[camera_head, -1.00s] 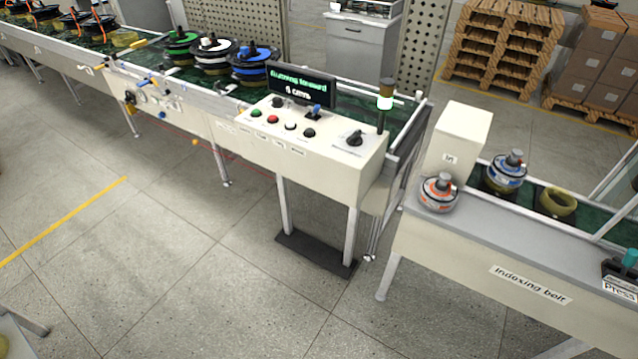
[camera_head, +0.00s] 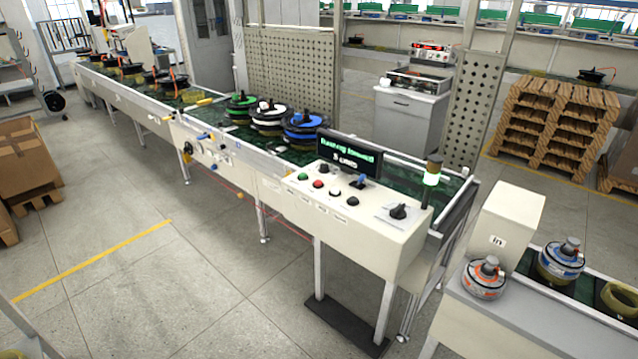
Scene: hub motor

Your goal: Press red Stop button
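The red button (camera_head: 318,184) sits on the sloped top of the cream control box (camera_head: 365,228) at the near end of the conveyor. A green button (camera_head: 303,177) is to its left, and a white button (camera_head: 335,191) and a black button (camera_head: 352,201) are to its right. Labels under the buttons are too small to read. A display (camera_head: 348,155) behind them shows green text, which seems to say running forward. My gripper is not in view.
The conveyor (camera_head: 215,137) carries hub motors, with green, white and blue ones (camera_head: 305,127) near the box. A black rotary knob (camera_head: 398,211) and a lit stack light (camera_head: 431,178) are on the box's right. An indexing belt table (camera_head: 500,318) stands at right. Floor in front is clear.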

